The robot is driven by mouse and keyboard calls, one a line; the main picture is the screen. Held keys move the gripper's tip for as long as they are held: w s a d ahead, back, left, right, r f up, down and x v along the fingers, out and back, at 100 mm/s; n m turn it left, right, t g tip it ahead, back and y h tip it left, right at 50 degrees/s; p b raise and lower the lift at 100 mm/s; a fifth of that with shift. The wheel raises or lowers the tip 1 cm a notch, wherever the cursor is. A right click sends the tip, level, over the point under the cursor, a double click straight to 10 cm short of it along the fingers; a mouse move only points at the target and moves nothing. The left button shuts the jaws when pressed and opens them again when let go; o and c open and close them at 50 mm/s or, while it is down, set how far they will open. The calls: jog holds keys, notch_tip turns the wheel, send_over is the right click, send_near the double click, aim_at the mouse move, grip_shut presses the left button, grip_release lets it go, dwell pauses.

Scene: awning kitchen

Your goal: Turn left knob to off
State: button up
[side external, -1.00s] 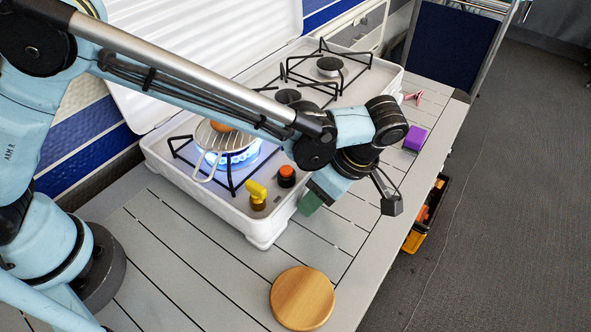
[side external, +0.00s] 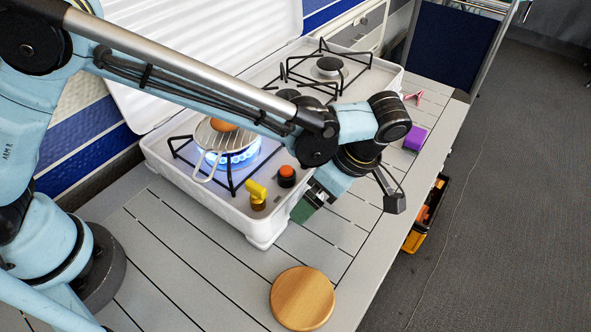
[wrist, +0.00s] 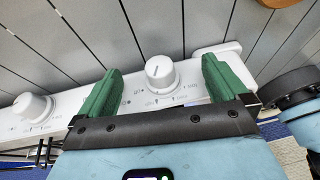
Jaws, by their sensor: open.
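The stove (side external: 262,228) has a lit near burner with a blue flame (side external: 245,157). In the wrist view, a white knob (wrist: 160,74) with a pointer mark stands on the stove's front panel, between my gripper's green fingers. A second white knob (wrist: 34,107) is farther left in that view. The knob between the fingers is nearer the stove's end by the round board. My gripper (wrist: 161,66) is open, with one finger on each side of that knob and gaps visible. In the side view, my gripper (side external: 306,208) is at the stove's front edge; the front knobs are hidden there.
A pan (side external: 205,160) with a brown round item (side external: 223,125) sits on the lit burner. A yellow valve-like piece (side external: 257,194) and a red-topped black one (side external: 287,176) stand nearby. A round wooden board (side external: 303,298) and a purple block (side external: 415,138) lie on the slatted table.

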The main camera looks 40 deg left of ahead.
jog(key=v, duration=0.6)
jog(key=shift+a+r, duration=0.2)
jog(key=shift+a, duration=0.05)
jog(key=shift+s, duration=0.1)
jog(key=shift+s+a+f+n+t, duration=0.15)
jog(key=shift+a+f+t, duration=0.15)
jog(key=shift+f+t, duration=0.65)
jog(key=shift+s+a+f+n+t, duration=0.1)
jog(key=shift+s+a+f+t, duration=0.15)
jog(key=shift+f+t, duration=0.7)
jog(key=shift+s+a+f+n+t, duration=0.15)
jog(key=shift+a+f+t, duration=0.25)
jog(key=shift+f, duration=1.1)
jog(key=c, duration=1.4)
jog(key=shift+c, duration=0.2)
